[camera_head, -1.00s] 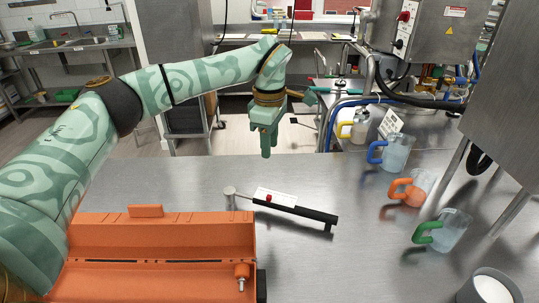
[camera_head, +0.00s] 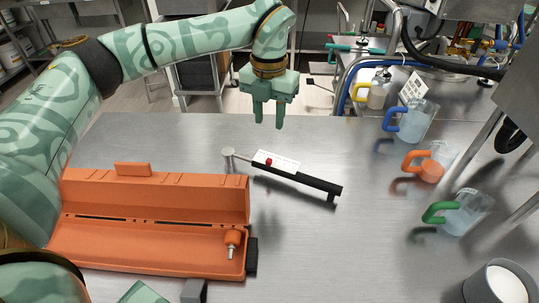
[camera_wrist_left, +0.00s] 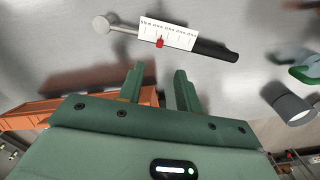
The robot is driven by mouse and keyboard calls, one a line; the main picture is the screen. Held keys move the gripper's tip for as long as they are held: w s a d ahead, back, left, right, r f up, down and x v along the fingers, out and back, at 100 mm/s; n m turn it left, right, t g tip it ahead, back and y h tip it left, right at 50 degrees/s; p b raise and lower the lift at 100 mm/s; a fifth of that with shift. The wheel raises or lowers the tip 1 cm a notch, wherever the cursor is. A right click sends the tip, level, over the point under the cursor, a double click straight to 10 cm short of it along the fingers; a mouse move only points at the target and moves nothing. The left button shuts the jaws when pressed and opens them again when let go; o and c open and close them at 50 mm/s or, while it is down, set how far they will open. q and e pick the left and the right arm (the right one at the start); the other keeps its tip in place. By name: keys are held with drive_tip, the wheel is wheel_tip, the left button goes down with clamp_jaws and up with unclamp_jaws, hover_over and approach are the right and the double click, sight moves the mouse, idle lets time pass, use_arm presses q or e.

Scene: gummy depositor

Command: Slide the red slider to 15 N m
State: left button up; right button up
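A torque wrench with a round silver head and a black handle (camera_head: 318,184) lies on the steel table. It also shows in the left wrist view (camera_wrist_left: 218,50). The red slider (camera_head: 268,161) sits at the edge of the white scale plate (camera_head: 285,162), nearer the silver head than the handle. In the left wrist view the red slider (camera_wrist_left: 160,41) stands below the scale's tick marks, whose numbers are too small to read. My left gripper (camera_head: 268,122) is open and empty, pointing down above the table, apart from the wrench.
An open orange toolbox (camera_head: 150,262) with a small orange-and-silver tool inside stands front left. Mugs with blue (camera_head: 411,122), orange (camera_head: 432,163) and green (camera_head: 463,212) handles stand at right, with a cup of white contents (camera_head: 498,285) front right. The table around the wrench is clear.

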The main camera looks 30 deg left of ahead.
sight(269, 159)
use_arm(q)
wheel_tip(269, 159, down, 12)
drive_tip(key=b, duration=0.2)
drive_tip(key=shift+f+b, duration=0.2)
drive_tip(key=shift+b, duration=0.15)
